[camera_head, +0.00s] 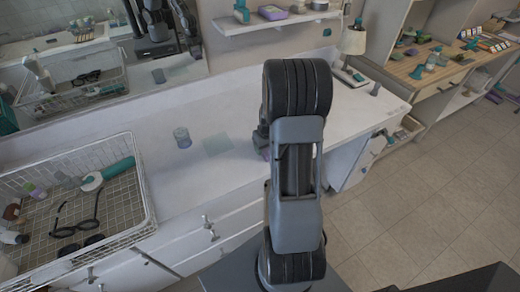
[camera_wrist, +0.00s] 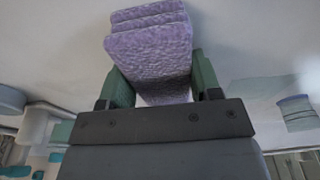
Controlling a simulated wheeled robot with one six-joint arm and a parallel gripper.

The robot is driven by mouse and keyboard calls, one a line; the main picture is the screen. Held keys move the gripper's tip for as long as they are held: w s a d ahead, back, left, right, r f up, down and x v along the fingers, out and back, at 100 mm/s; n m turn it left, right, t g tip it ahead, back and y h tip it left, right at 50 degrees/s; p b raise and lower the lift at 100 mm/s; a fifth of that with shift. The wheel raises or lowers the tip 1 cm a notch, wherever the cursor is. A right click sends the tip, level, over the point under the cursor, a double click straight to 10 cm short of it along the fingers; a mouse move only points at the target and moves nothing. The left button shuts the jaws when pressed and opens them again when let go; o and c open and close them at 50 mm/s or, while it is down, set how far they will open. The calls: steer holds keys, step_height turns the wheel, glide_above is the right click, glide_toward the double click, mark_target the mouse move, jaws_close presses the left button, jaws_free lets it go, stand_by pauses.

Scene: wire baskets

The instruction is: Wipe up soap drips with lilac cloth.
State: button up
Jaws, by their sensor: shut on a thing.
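The lilac cloth (camera_wrist: 150,48) is a folded, fuzzy, layered pad between the two green fingers of my gripper (camera_wrist: 160,78) in the wrist view. My gripper is shut on it. I cannot tell whether the cloth touches the counter.
A wire basket (camera_head: 140,190) with glasses and bottles is at the left. A lamp (camera_head: 354,40) stands at the back right. A mirror runs along the back left.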

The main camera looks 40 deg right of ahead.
steer(key=shift+s+d, duration=0.2)
steer(key=shift+d, duration=1.1)
steer(key=shift+r+p, duration=2.15)
steer(key=shift+r, duration=1.4)
steer(key=shift+f, duration=0.1)
